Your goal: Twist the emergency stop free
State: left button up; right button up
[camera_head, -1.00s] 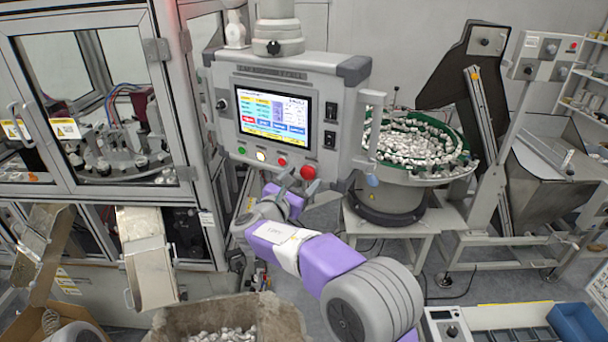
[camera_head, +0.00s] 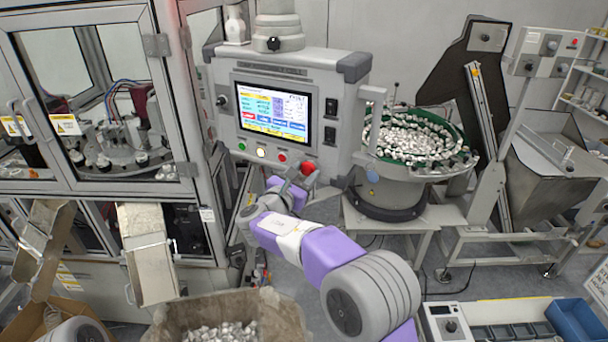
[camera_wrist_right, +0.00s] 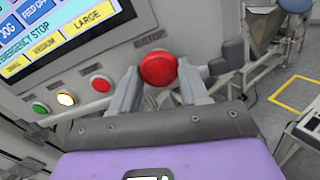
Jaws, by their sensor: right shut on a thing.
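The emergency stop (camera_head: 308,168) is a red round knob at the lower right of the grey control panel (camera_head: 350,120). It also shows in the wrist view (camera_wrist_right: 158,68), between the two grey fingertips. My right gripper (camera_head: 299,173) reaches up to it from below and is shut on the knob, one finger on each side; it also shows in the wrist view (camera_wrist_right: 159,76). The knob's face is uncovered there. Its base behind the fingers is partly hidden. My left gripper is not in view.
Smaller buttons, red (camera_wrist_right: 101,83), lit yellow-white (camera_wrist_right: 66,99) and green (camera_wrist_right: 40,107), sit left of the knob. The screen (camera_head: 272,112) is above. A bowl feeder (camera_head: 390,195) stands right of the panel; a bin of caps (camera_head: 285,318) is below.

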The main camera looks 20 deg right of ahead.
jog(key=m+b, duration=0.4)
jog(key=b, duration=0.2)
jog(key=shift+f+m+b, duration=0.15)
jog(key=shift+m+b, duration=0.2)
jog(key=shift+m, duration=0.05)
jog(key=shift+s+a+m+b, duration=0.1)
jog(key=shift+a+m+b, duration=0.05)
jog(key=shift+m+b, duration=0.55)
jog(key=shift+r+m+b, duration=0.2)
jog(key=shift+m+b, duration=0.25)
jog(key=shift+m, duration=0.05)
jog(key=shift+r+m, duration=0.1)
jog(key=shift+m, duration=0.2)
jog(key=o, duration=1.1)
jog(key=shift+w, duration=0.2)
jog(key=shift+c, duration=0.2)
jog(key=shift+s+b, duration=0.1)
jog(key=shift+b, duration=0.2)
